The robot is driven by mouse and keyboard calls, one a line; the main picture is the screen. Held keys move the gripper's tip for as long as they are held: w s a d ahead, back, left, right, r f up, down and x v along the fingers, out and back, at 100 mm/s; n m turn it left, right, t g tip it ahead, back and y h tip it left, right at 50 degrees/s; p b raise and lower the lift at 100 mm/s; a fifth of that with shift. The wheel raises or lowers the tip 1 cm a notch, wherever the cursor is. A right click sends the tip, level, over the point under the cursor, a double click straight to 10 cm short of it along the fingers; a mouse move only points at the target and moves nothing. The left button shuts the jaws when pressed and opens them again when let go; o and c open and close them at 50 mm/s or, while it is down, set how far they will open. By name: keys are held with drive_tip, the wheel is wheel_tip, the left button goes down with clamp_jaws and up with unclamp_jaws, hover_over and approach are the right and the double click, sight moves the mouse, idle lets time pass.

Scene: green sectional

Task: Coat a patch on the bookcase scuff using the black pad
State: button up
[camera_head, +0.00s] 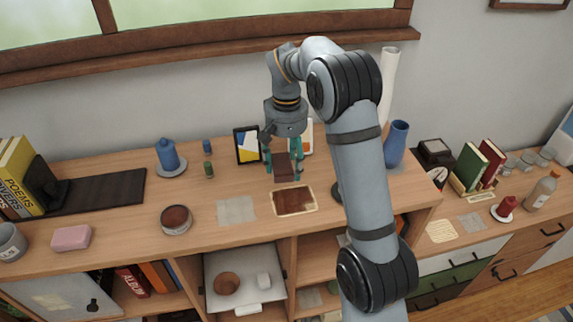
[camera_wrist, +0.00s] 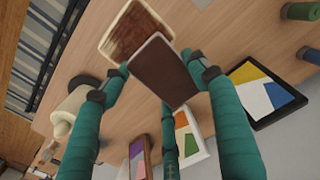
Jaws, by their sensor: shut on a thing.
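My gripper (camera_head: 283,174) has its teal fingers shut on a dark pad (camera_head: 285,166), which looks dark brown rather than plainly black. In the wrist view the pad (camera_wrist: 162,72) is a flat rectangle between the fingertips. It overlaps the near edge of a pale-rimmed shallow tray (camera_wrist: 108,47) with streaky brown contents. In the head view this tray (camera_head: 314,208) lies on the bookcase top just in front of the pad. I cannot tell whether they touch. A pale greyish square patch (camera_head: 236,210), perhaps the scuff, lies left of the tray.
A round tin (camera_head: 175,218) of brown stuff stands left of the patch. Picture frames (camera_head: 247,145) stand behind my gripper, and a blue vase (camera_head: 396,144) stands to the right. A pink block (camera_head: 71,238) lies at left. The wood around the pale patch is mostly clear.

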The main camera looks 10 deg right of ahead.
drive_tip(key=shift+r, duration=0.8)
